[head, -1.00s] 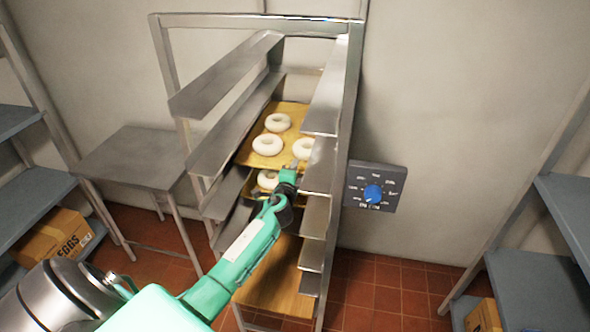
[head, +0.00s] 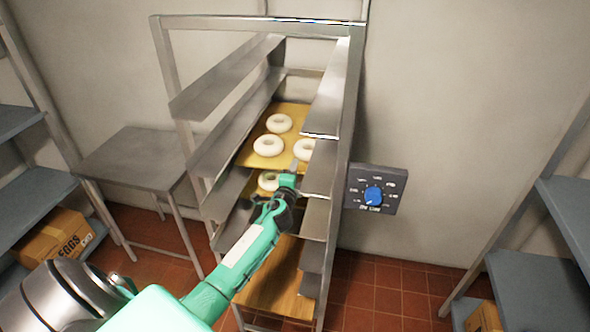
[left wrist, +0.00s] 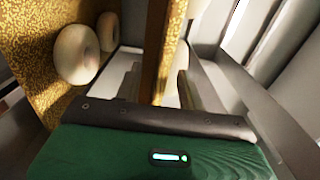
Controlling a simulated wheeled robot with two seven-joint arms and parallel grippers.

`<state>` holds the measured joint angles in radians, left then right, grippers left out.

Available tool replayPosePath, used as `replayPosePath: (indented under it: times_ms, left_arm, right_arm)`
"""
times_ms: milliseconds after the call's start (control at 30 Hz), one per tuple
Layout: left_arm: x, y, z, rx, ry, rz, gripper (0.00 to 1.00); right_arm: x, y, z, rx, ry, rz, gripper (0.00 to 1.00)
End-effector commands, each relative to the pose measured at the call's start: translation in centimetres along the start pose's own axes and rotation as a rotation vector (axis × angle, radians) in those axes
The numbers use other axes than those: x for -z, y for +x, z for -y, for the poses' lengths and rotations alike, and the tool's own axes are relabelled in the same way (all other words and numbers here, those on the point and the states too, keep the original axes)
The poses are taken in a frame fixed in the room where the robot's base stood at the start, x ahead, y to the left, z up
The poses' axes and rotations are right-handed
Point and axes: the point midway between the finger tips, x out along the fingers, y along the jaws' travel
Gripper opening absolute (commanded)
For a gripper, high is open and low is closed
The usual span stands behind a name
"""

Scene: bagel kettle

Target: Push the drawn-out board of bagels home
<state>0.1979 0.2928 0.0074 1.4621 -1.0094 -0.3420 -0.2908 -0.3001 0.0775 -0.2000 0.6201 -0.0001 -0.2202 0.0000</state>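A tall metal rack (head: 322,88) holds boards of pale ring bagels. An upper yellow board (head: 257,160) carries several bagels, among them a front-left one (head: 269,146). Another bagel (head: 268,181) shows on a board one level below, mostly hidden by my arm. My left gripper (head: 289,181) is at the rack's front, close to the upper board's front right corner. In the left wrist view its two fingers (left wrist: 160,90) stand apart, with a board edge (left wrist: 166,40) in line with the gap; contact cannot be told. A speckled board (left wrist: 35,50) with bagels (left wrist: 77,54) lies to the left there. My right gripper is not seen.
A bare wooden board (head: 270,285) lies low in the rack. A blue-knobbed dial (head: 374,194) is on the wall to the right. A metal table (head: 130,155) stands left of the rack. Shelves, one with an egg box (head: 52,238), flank both sides.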

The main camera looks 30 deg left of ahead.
Motion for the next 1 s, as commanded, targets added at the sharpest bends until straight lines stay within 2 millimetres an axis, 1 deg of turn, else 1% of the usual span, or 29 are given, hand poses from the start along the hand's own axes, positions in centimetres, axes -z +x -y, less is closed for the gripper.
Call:
replayPosePath:
  times_ms: [100, 600, 800, 1000]
  left_arm:
    - [0.0, -1.0, 0.1, -0.001, 0.000, 0.000, 0.40]
    - [0.0, -5.0, 0.1, 0.000, -0.001, 0.000, 0.40]
    - [0.0, -5.7, 0.1, 0.000, 0.000, 0.000, 0.40]
    - [0.0, -5.7, 0.1, 0.001, 0.000, 0.000, 0.40]
  right_arm:
    - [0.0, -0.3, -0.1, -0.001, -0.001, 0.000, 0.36]
    - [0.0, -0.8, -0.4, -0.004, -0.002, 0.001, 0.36]
    - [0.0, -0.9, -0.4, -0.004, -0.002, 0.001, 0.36]
    - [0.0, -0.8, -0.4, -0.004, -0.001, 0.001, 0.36]
